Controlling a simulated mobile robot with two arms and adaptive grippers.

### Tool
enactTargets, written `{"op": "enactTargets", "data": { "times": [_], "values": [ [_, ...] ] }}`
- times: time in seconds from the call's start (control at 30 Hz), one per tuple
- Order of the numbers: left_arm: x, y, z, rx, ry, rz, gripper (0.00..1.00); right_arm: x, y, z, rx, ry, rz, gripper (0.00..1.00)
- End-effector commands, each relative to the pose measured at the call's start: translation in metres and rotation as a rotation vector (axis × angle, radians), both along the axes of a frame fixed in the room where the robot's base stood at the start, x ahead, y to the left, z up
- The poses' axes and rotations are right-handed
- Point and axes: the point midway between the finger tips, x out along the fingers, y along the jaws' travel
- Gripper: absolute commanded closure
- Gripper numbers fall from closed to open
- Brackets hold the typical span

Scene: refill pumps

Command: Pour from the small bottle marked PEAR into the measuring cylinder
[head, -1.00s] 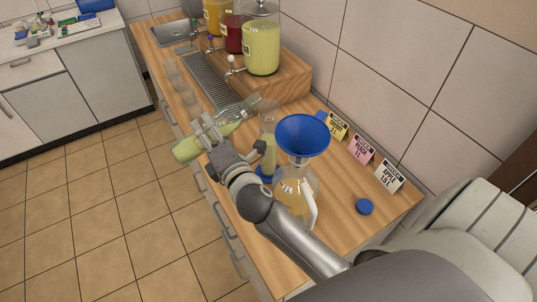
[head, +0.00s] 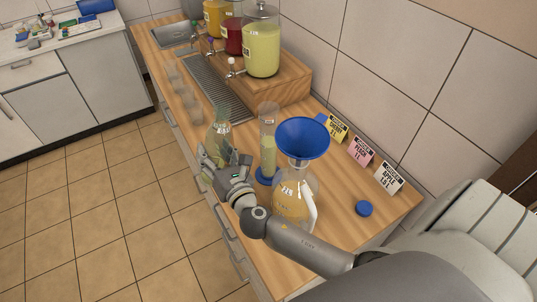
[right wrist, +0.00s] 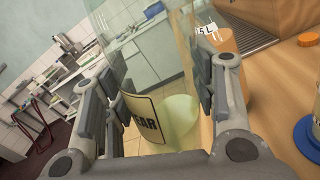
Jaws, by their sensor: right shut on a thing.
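My right gripper (head: 222,170) is shut on the small PEAR bottle (head: 219,129). The clear bottle is close to upright, its neck up, with pale green liquid low in it. In the right wrist view the bottle's label (right wrist: 142,117) ends in "EAR" and the green liquid (right wrist: 180,120) lies at its bottom, between the fingers. The measuring cylinder (head: 268,120) stands on a blue base just right of the bottle, apart from it, with pale green liquid in its lower part. My left gripper is not in view.
A jug of yellow-orange liquid (head: 291,205) with a blue funnel (head: 303,139) stands right of the cylinder. Drink dispensers (head: 262,45) stand on a wooden riser (head: 289,79) above the drip grate (head: 218,87).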

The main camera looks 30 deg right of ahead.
Motion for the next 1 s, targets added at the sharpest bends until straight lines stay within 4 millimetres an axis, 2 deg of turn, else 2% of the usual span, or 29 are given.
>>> {"op": "enactTargets", "data": {
  "times": [0.17, 0.4, 0.53, 1.0],
  "values": [
    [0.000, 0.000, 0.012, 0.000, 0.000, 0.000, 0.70, 0.001, 0.010, 0.010, -0.049, 0.000, 0.002, 0.99],
    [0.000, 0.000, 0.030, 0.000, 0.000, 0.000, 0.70, 0.003, 0.036, 0.020, -0.215, 0.009, 0.001, 0.99],
    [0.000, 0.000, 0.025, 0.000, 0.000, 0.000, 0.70, 0.003, 0.047, 0.021, -0.283, 0.012, 0.001, 0.99],
    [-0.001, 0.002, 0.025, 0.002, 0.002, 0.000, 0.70, 0.003, 0.050, 0.022, -0.315, 0.016, 0.000, 0.99]
  ]
}}
